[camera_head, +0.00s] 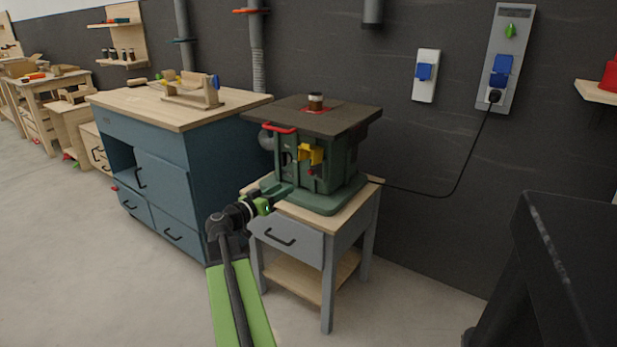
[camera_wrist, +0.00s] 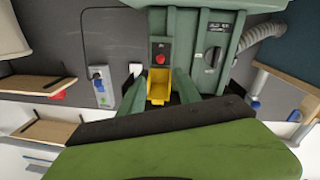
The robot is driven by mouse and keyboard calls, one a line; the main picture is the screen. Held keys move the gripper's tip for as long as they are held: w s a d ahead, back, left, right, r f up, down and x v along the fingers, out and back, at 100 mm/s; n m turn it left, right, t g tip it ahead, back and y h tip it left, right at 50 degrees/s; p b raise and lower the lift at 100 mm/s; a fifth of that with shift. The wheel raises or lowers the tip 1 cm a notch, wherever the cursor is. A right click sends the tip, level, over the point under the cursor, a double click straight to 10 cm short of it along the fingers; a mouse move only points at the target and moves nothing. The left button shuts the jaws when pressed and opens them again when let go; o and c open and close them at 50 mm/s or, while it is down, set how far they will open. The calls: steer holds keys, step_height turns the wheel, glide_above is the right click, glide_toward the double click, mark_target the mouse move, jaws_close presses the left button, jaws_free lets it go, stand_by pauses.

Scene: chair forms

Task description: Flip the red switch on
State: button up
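The green machine (camera_head: 335,170) stands on a small wooden stand. A yellow flap (camera_head: 311,153) sticks out from its front, with a small red switch (camera_head: 312,171) below it. In the wrist view, which looks upside down, the red switch (camera_wrist: 160,59) shows on a dark plate beside the yellow flap (camera_wrist: 158,87). My gripper (camera_head: 283,193) is in front of the machine, low and left of the switch in the head view. In the wrist view its green fingers (camera_wrist: 156,92) are apart, with the flap seen between them. It holds nothing that I can see.
The stand (camera_head: 287,241) has a drawer and a lower shelf. A blue cabinet (camera_head: 225,150) stands close on the left. A black cable runs from the machine to a wall socket (camera_head: 497,75). A dark block (camera_head: 555,265) fills the lower right.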

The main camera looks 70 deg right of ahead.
mark_target(309, 173)
steer(key=x, duration=1.4)
jaws_close()
